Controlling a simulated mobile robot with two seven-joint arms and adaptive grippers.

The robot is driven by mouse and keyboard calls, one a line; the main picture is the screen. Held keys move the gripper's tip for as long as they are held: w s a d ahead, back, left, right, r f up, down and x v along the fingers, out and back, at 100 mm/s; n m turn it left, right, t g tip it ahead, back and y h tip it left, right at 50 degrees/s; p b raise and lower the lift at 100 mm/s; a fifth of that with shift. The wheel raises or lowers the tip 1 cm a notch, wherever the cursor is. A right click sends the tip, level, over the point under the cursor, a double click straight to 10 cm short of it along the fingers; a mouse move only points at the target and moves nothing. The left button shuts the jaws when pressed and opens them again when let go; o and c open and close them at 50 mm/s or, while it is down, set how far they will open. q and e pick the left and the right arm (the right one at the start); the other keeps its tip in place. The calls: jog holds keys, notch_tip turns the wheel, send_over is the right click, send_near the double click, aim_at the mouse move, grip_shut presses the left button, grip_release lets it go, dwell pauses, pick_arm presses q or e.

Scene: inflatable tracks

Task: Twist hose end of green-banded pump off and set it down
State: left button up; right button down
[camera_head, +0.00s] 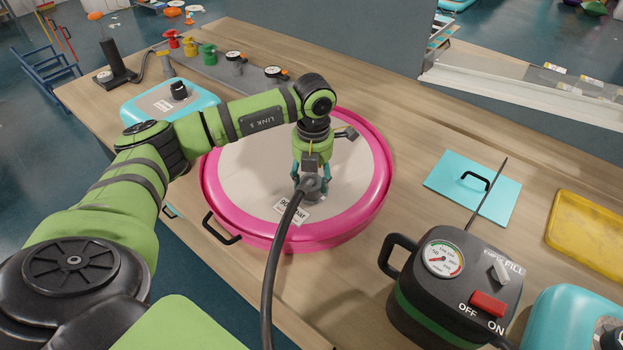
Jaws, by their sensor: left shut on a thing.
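The green-banded pump (447,295) is a dark box with a gauge, a red switch and a green band, standing at the front right of the bench. Its black hose (276,262) rises from the bottom edge to a grey hose end (310,186) over the pink-rimmed round inflatable (228,228). My left gripper (312,181) points down at the inflatable's pale top and is shut on the hose end. The hose end is at or just above the surface; the gripper partly hides the contact. My right gripper does not show.
A turquoise panel with a black handle (470,187) and a yellow tray (588,235) lie to the right. Turquoise cases stand at back left (168,101) and front right (563,316). Coloured valves (190,45) line the back left. Bare wood lies between the inflatable and the panel.

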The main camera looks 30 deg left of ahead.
pick_arm(q)
jog(key=shift+s+f+m, duration=0.1)
jog(key=shift+m, duration=1)
jog(key=shift+b, duration=0.3)
jog(key=o, duration=1.3)
jog(key=shift+r, duration=0.2)
